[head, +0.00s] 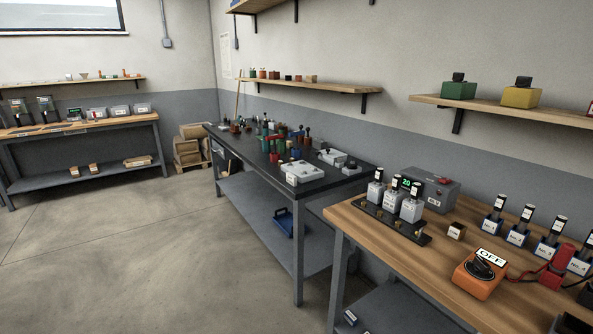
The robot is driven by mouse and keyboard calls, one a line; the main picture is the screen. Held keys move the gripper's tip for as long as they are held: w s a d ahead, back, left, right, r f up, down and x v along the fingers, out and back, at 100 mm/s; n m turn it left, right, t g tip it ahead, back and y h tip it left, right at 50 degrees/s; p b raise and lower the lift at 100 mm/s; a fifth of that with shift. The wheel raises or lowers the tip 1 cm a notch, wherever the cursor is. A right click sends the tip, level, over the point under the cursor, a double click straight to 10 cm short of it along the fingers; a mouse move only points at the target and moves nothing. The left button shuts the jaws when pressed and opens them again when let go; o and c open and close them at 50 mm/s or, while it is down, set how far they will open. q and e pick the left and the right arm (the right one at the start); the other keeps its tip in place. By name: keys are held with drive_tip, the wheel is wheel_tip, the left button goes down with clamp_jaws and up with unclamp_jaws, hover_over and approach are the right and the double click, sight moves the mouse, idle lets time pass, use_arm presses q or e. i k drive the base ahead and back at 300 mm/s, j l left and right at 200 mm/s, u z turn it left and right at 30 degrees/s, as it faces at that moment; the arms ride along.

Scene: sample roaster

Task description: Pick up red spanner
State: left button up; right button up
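I cannot make out a red spanner for certain. Small red items (274,157) sit among green, dark and grey things on the black-topped workbench (318,184) in the middle of the head view, too small and crowded to tell their shapes. Neither of my grippers can be seen in the head view.
Another wooden bench (80,126) stands at far left. Wall shelves run above. The concrete floor (130,250) at left is clear.

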sight(273, 137)
drive_tip(key=i+j+z, duration=0.2)
drive_tip(key=i+j, duration=0.2)
drive_tip(key=j, duration=0.25)
drive_tip(key=i+j, duration=0.2)
drive_tip(key=j, duration=0.15)
drive_tip(key=i+j+z, duration=0.15)
drive_tip(key=j, duration=0.2)
drive_tip(key=i+j, duration=0.1)
drive_tip(key=i, duration=0.6)
drive_tip(key=i+j, duration=0.15)
drive_tip(key=i, duration=0.55)
drive_tip(key=i+j, duration=0.1)
drive_tip(key=i, duration=0.6)
